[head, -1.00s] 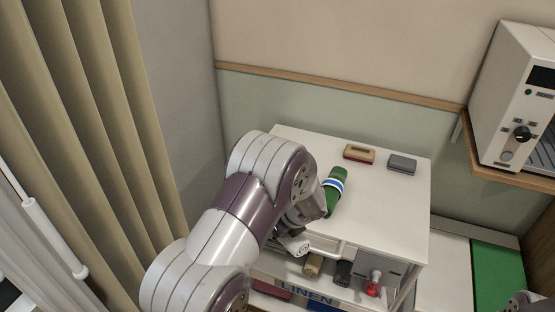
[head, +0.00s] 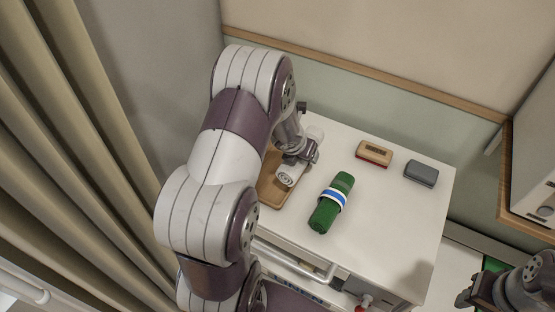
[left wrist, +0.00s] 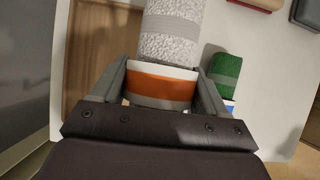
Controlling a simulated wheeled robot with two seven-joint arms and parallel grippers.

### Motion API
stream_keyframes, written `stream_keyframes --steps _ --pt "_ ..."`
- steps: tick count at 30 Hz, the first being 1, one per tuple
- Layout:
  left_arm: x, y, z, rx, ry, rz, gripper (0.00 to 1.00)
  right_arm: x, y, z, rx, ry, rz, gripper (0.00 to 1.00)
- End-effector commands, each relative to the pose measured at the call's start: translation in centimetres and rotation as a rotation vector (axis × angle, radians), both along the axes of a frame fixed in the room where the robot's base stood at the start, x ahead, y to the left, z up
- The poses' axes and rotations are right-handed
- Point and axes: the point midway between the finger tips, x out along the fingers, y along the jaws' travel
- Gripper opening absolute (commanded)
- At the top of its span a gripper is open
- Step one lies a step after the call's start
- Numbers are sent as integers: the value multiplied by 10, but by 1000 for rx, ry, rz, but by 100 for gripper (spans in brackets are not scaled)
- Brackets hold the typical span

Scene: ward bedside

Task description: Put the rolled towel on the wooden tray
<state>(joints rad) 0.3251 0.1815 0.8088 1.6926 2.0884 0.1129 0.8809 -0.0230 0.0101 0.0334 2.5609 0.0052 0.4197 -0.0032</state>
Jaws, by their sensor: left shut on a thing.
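The white rolled towel (head: 289,174) is in my left gripper (head: 300,154), over the right part of the wooden tray (head: 269,194) on the white cabinet top. In the left wrist view, the textured towel (left wrist: 171,38) with an orange band lies between the two fingers of my left gripper (left wrist: 160,85). The wooden tray (left wrist: 98,55) shows to its left there. Whether the towel touches the tray I cannot tell. My arm hides much of the tray in the head view. My right gripper (head: 476,289) is at the lower right, away from the cabinet; its opening is unclear.
A green roll with a blue and white band (head: 331,203) lies right of the tray. A red and cream box (head: 374,153) and a grey case (head: 421,173) lie farther back. The cabinet top is clear around them. A curtain (head: 95,130) hangs at the left.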

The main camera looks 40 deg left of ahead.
Motion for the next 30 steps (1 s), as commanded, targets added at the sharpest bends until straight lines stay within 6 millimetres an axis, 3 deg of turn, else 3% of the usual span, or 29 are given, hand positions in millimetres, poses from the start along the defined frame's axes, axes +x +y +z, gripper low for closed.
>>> stream_keyframes --steps 3,9,18,25,26,27,30 --pt "-9 37 -20 -2 4 11 41 0 0 8 0 0 0 43" --pt "-16 75 -43 0 2 4 41 0 0 19 0 -1 0 43" --pt "-17 79 -87 0 2 2 41 0 0 20 0 -1 0 43" --pt "-16 79 -89 1 0 2 41 0 0 20 0 -1 0 43" --pt "-16 79 -89 0 1 1 83 0 0 20 0 -1 0 43" --pt "-16 79 -89 1 1 2 96 0 0 20 0 -1 0 43" --pt "-16 79 -89 1 1 2 99 0 0 20 0 -1 0 43"
